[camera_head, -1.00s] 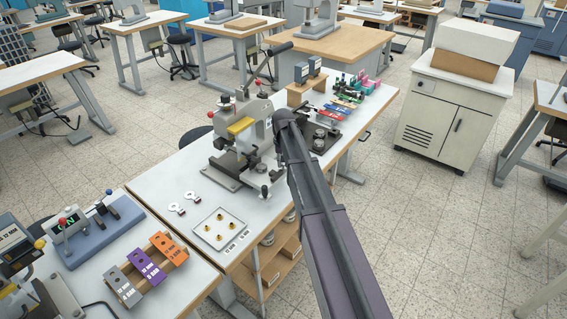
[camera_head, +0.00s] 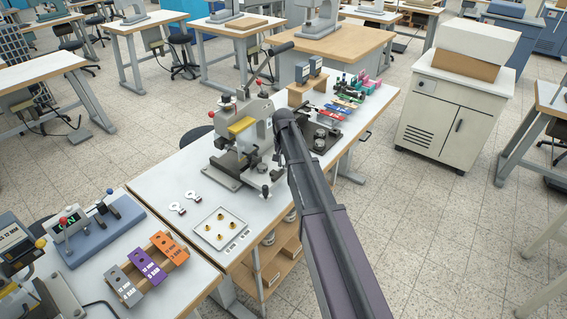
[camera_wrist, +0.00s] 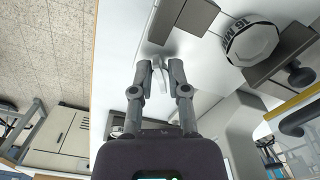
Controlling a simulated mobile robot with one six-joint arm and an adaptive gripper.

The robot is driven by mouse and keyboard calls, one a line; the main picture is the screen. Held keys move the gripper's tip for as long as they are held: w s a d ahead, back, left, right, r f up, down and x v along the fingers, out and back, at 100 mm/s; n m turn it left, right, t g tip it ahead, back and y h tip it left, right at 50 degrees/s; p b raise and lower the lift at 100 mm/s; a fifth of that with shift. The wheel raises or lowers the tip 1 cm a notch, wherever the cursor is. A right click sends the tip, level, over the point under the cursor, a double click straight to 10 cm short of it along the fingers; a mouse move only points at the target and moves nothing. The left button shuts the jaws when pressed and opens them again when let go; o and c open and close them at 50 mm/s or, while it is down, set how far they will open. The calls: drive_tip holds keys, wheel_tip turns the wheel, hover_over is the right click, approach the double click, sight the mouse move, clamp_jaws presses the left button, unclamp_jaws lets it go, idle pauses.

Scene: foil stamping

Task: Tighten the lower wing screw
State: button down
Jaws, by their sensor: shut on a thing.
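The foil stamping press (camera_head: 232,158) stands on the white bench in the head view, with a yellow block and red knobs. In the wrist view, my gripper (camera_wrist: 158,70) has its two fingertips on either side of a small light-grey wing screw (camera_wrist: 157,77). It is shut on this piece, which reaches down between the fingers. The gripper and the screw are hidden in the head view, where my arm covers the area right of the press.
A silver round part marked "16 MM" (camera_wrist: 251,42) and a dark grey block (camera_wrist: 283,58) are close on the right in the wrist view. A tray with brass pieces (camera_head: 206,243) and two metal tags (camera_head: 191,195) lie on the bench.

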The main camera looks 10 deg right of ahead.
drive_tip(key=shift+w, duration=0.1)
idle(0.5)
drive_tip(key=c, duration=0.9)
unclamp_jaws()
drive_tip(key=shift+n, duration=0.5)
